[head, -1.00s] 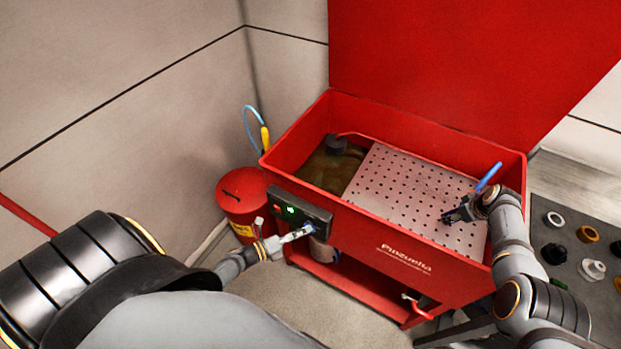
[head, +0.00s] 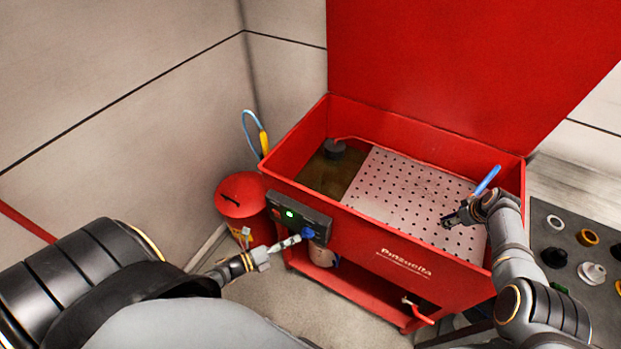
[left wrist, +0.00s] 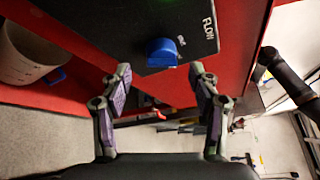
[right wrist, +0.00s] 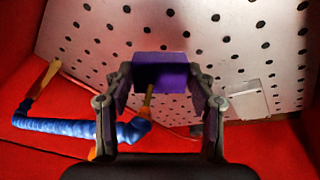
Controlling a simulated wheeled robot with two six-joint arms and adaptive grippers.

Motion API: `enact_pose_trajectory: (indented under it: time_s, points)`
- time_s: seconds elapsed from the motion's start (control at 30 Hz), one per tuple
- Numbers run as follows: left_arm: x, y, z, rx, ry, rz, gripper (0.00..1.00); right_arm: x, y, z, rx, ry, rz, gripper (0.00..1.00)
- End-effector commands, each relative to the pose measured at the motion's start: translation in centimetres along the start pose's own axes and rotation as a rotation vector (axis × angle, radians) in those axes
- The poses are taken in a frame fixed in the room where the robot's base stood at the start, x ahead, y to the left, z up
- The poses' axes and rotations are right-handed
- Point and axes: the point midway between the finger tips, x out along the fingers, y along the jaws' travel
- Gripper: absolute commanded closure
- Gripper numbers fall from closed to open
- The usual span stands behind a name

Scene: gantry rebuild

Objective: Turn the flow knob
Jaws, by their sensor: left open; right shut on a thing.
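The flow knob is blue and sits on the dark control panel (head: 270,208) at the red washer's front left corner. The knob (left wrist: 162,50) is beside the "FLOW" label in the left wrist view and also shows in the head view (head: 308,234). My left gripper (left wrist: 158,75) is open, its fingers spread to either side below the knob, with no contact visible. It points at the panel in the head view (head: 297,240). My right gripper (right wrist: 162,75) is shut on a purple block (right wrist: 160,62) over the perforated tray. The block's far side is hidden.
The red washer basin (head: 430,140) holds a perforated tray (head: 410,200) and murky liquid. A red bin (head: 240,195) is left of the washer. A grey mat (head: 575,230) with several small parts lies right.

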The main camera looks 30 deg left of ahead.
Motion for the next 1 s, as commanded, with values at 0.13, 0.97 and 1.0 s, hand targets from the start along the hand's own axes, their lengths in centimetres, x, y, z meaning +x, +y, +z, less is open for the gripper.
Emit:
enact_pose_trajectory:
  time_s: [0.13,0.97,1.0]
  points:
    - [-2.5,0.1,-0.1,0.001,0.002,0.003,0.38,0.0,0.0,-0.1,0.0,0.001,0.001,0.88]
    - [-3.8,-2.1,-8.4,0.149,-0.17,0.154,1.0,0.0,0.0,0.0,0.0,0.001,0.001,0.88]
    - [-3.8,-2.1,-8.4,0.152,-0.172,0.157,1.0,0.0,0.0,0.0,0.0,0.001,0.001,0.88]
